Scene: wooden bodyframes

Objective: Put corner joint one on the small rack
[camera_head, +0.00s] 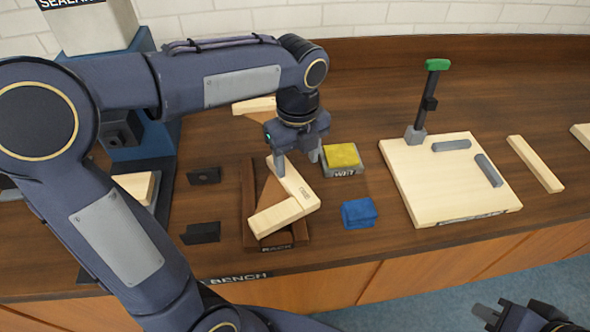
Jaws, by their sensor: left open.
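A light wooden corner joint (297,188), made of two bars meeting at an angle, lies on the small dark brown rack (249,175) labelled RACK. One bar runs up toward the back, the other (270,218) slants down left across the rack. Its right corner reaches past the rack's right side. My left gripper (299,160) points down over the joint's far end, its fingers open and apart; whether they touch the wood cannot be told. My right gripper (508,316) is at the bottom right edge, away from the joint, partly cut off.
A yellow-topped block in a grey WET tray (342,172) and a blue block (358,213) stand right of the rack. Dark brackets (203,176) lie left. A pale board (470,208) with a green-topped post and a wooden strip (535,163) lie farther right.

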